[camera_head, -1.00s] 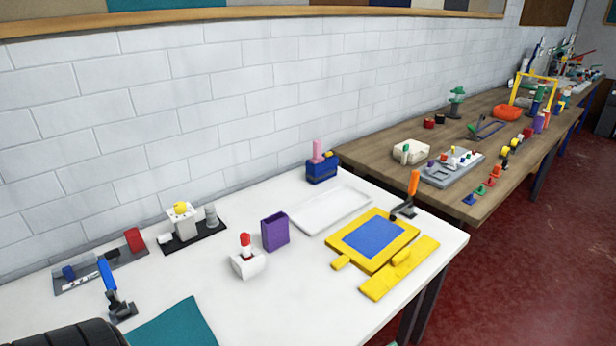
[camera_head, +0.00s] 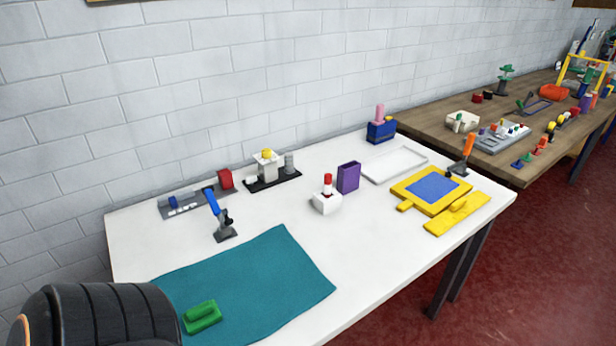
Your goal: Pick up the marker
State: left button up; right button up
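A red-topped, white-banded stick (camera_head: 327,185) stands upright in a small white block (camera_head: 326,204) near the middle of the white table. It looks like the marker, but it is small and I cannot be sure. A purple box (camera_head: 348,177) stands just behind it to the right. Neither of my grippers is in view.
The white table (camera_head: 300,235) also carries a teal cloth (camera_head: 262,268) with a green block (camera_head: 202,316), a blue-handled tool (camera_head: 216,212), a grey tray (camera_head: 190,204), a yellow frame (camera_head: 432,189) and an orange-handled tool (camera_head: 465,154). Free room lies right of the cloth.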

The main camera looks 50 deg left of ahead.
aim_at(329, 177)
jog(key=k+u, duration=0.3)
jog(key=k+j+u, duration=0.15)
jog(key=k+u, duration=0.15)
jog(key=l+u, duration=0.15)
jog(key=u, duration=1.15)
jog(key=i+l, duration=0.1)
jog(key=l, duration=0.9)
